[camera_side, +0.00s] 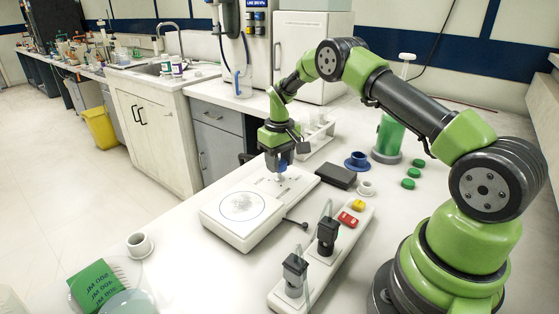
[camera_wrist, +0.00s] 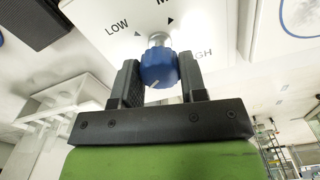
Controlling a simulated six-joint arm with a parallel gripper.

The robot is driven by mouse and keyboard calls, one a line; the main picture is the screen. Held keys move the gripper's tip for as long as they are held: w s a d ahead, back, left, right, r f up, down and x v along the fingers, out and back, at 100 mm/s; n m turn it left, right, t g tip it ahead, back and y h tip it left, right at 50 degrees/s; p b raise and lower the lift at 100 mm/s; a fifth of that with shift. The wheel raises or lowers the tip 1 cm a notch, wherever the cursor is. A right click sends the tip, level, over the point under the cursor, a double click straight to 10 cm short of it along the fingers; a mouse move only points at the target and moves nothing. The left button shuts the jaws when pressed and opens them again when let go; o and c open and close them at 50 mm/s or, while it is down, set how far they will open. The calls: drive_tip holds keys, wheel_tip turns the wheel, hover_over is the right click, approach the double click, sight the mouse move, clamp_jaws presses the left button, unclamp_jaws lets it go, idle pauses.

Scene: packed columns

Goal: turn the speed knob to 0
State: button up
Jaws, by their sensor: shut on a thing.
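The speed knob is a blue ribbed knob (camera_wrist: 158,68) on a pale shaft, with a white line on its face slanting toward the lower left in the wrist view. It sits on the white panel (camera_wrist: 108,10) of a stirrer-like device, with LOW printed to its left, a partly cut-off M word above and a partly hidden HIGH to its right. No 0 mark can be read. My gripper (camera_wrist: 160,78) has its dark fingers on both sides of the knob, shut on it. In the side view, my gripper (camera_side: 281,166) points down over the back part of the white device (camera_side: 225,222).
The device has a round plate ringed in blue (camera_side: 241,207). A black box (camera_side: 335,176) and a blue cup (camera_side: 357,161) stand to the right. A white rack (camera_side: 318,138) stands behind. A base with black clamps (camera_side: 328,235) and red and yellow blocks lies in front.

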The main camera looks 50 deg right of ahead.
sight(280, 161)
drive_tip(key=shift+n, duration=1.1)
drive_tip(key=o, duration=0.9)
wheel_tip(280, 161, up, 10)
